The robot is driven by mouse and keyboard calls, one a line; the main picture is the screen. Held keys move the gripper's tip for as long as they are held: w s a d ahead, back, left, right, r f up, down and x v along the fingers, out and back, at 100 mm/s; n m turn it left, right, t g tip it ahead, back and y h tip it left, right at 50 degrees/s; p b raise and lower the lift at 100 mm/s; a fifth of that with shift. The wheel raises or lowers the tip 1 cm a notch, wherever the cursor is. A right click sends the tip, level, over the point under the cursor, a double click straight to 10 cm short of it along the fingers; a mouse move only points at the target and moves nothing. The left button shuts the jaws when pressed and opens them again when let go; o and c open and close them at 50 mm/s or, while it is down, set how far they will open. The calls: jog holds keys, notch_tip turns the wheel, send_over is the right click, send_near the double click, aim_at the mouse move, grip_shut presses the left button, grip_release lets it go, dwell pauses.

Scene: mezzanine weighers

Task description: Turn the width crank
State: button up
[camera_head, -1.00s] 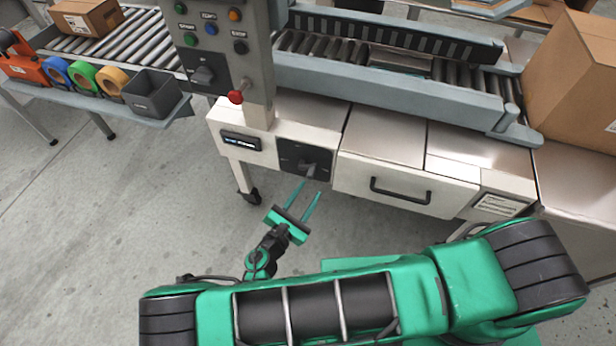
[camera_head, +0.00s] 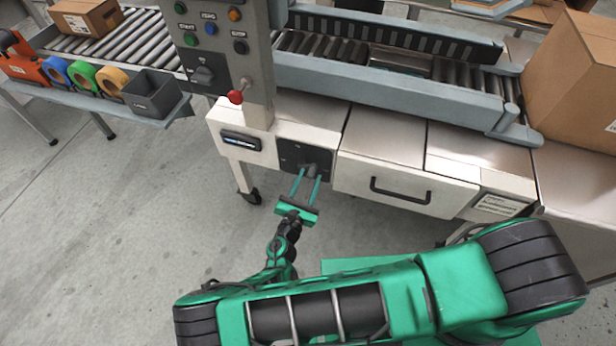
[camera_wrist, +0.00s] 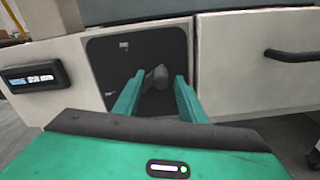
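A dark grey handle (camera_head: 311,167), which looks like the width crank, sticks out from a black square plate (camera_head: 291,154) on the machine's front. In the wrist view, the handle (camera_wrist: 158,76) shows between the two green fingertips, its lower part low in the gap. My gripper (camera_head: 310,175) is open, with one finger on each side of the handle. I see a gap on both sides, so it does not look clamped. Small white marks (camera_wrist: 123,44) on the plate are too small to read.
A drawer handle (camera_head: 400,190) is right of the plate, and a small display (camera_head: 241,141) is left. Above stands a control post (camera_head: 217,40) with buttons, a rotary knob (camera_head: 203,76) and a red knob (camera_head: 236,96). A large carton (camera_head: 575,80) sits at right. The floor in front is clear.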

jog(key=shift+w+d, duration=0.2)
jog(key=shift+w, duration=0.4)
grip_shut()
jog(key=shift+a, duration=0.1)
jog(key=shift+f, duration=0.1)
jog(key=shift+f+m, duration=0.1)
jog(key=shift+m, duration=0.2)
